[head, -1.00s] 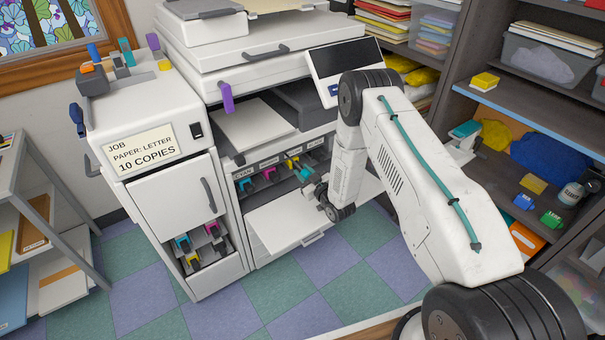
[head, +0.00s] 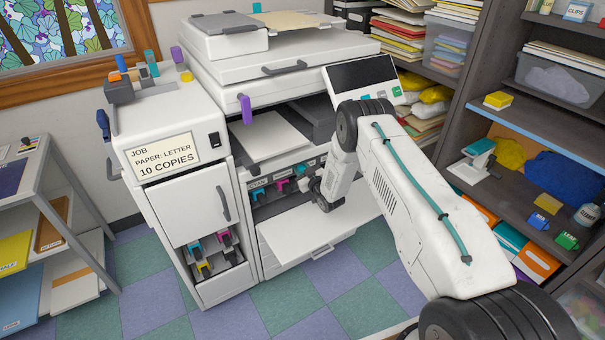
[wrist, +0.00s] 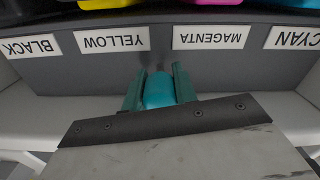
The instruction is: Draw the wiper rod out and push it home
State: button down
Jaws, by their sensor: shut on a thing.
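A teal rod handle (wrist: 160,92), which I take for the wiper rod, sits between the two green fingers of my gripper (wrist: 159,75) in the wrist view. My gripper is shut on it. It is in front of the grey label panel (wrist: 120,72), between the YELLOW and MAGENTA labels. The rod's shaft is hidden, so I cannot tell how far out it is. In the head view my gripper (head: 304,183) is at the copier's open cartridge bay, above the lowered white front door (head: 305,228), and my wrist hides part of the bay.
A magenta cartridge (head: 282,187) shows in the bay. A white cabinet (head: 190,205) with a job sign stands left of the copier, a grey shelf rack (head: 58,205) further left. Dark shelving (head: 500,140) stands at the right. The checkered floor (head: 285,305) in front is clear.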

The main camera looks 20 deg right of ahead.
jog(key=shift+a, duration=0.1)
jog(key=c, duration=1.1)
grip_release()
jog(key=v, duration=0.8)
